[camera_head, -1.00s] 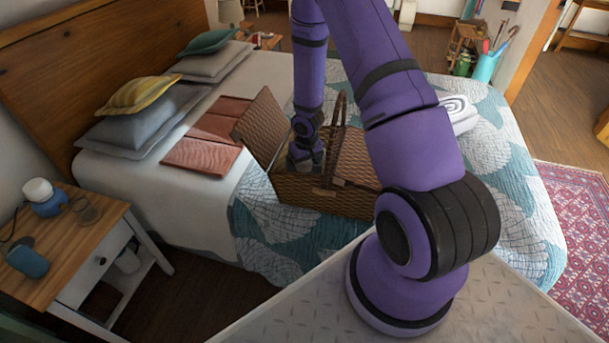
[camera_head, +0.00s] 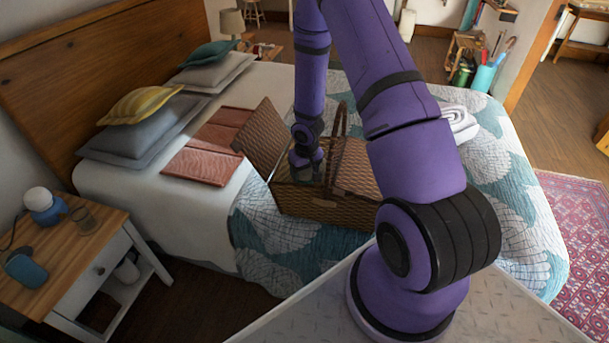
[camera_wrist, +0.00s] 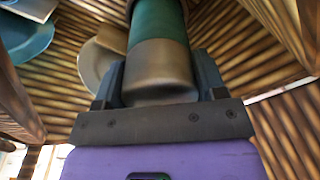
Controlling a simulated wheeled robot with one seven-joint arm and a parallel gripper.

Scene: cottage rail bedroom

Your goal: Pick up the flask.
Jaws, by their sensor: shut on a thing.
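The flask (camera_wrist: 160,65) shows in the wrist view, green with a metallic grey end. My gripper (camera_wrist: 160,88) has a finger on each side of that grey end and is shut on it. In the head view my gripper (camera_head: 307,168) points down into the open wicker basket (camera_head: 320,207) on the bed. The flask cannot be made out in the head view, where the gripper and basket wall cover it. Woven basket wall (camera_wrist: 235,45) surrounds the flask in the wrist view. Whether the flask touches the basket floor cannot be told.
Inside the basket, a teal dish (camera_wrist: 25,35) and a cream dish (camera_wrist: 95,60) lie beside the flask. One basket lid (camera_head: 262,137) stands raised at left; the handle (camera_head: 341,115) arches close right of my gripper. A rolled white towel (camera_head: 458,120) lies behind.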

